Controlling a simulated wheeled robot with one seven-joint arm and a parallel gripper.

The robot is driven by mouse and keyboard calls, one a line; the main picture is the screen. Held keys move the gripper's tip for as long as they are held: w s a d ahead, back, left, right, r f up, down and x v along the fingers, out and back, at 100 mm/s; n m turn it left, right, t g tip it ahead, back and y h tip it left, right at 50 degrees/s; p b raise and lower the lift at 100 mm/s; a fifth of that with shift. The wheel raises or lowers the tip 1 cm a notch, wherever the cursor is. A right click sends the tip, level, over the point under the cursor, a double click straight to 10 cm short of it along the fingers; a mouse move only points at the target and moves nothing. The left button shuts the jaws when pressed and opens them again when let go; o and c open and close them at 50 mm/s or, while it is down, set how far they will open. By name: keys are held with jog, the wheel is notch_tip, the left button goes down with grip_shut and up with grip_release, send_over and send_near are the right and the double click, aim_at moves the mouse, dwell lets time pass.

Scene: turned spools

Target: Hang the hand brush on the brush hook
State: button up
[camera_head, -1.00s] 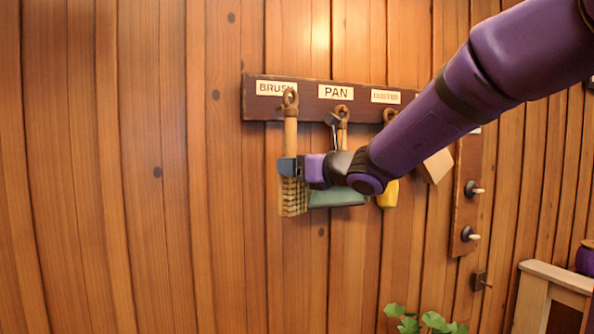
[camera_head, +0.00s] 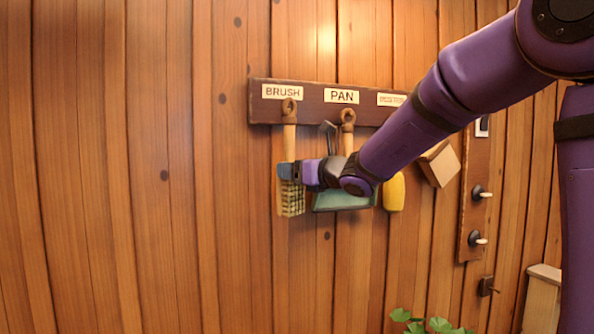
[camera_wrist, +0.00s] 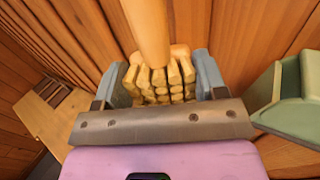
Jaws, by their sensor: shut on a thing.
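The hand brush (camera_head: 289,143) hangs upright in the head view, with a pale wooden handle, a brown ring at its top and pale bristles below. Its ring lies over the dark board just under the BRUSH label (camera_head: 282,92). The brush hook is hidden behind the ring, so I cannot tell whether the ring is around it. My gripper (camera_head: 287,171) is shut on the brush at the base of the handle. In the wrist view the brush (camera_wrist: 148,30) stands between my gripper's two grey-blue fingers (camera_wrist: 161,82).
A green dustpan (camera_head: 342,199) hangs under the PAN label, close right of the brush; it also shows in the wrist view (camera_wrist: 285,98). A yellow duster (camera_head: 395,192) and a wooden block (camera_head: 441,165) hang farther right. The wall left of the board (camera_head: 360,111) is clear.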

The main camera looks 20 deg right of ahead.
jog(key=shift+w, duration=1.35)
jog(key=shift+c, duration=1.3)
jog(key=shift+w+f, duration=0.3)
jog(key=shift+w, duration=0.05)
jog(key=shift+w+f, duration=0.1)
jog(key=shift+f, duration=0.1)
jog(key=shift+d+f, duration=0.1)
jog(key=shift+d, duration=0.05)
jog(key=o, duration=1.3)
jog(key=shift+w+d, duration=0.1)
jog(key=shift+w, duration=0.05)
jog(key=shift+c, duration=0.2)
jog(key=shift+o, duration=0.4)
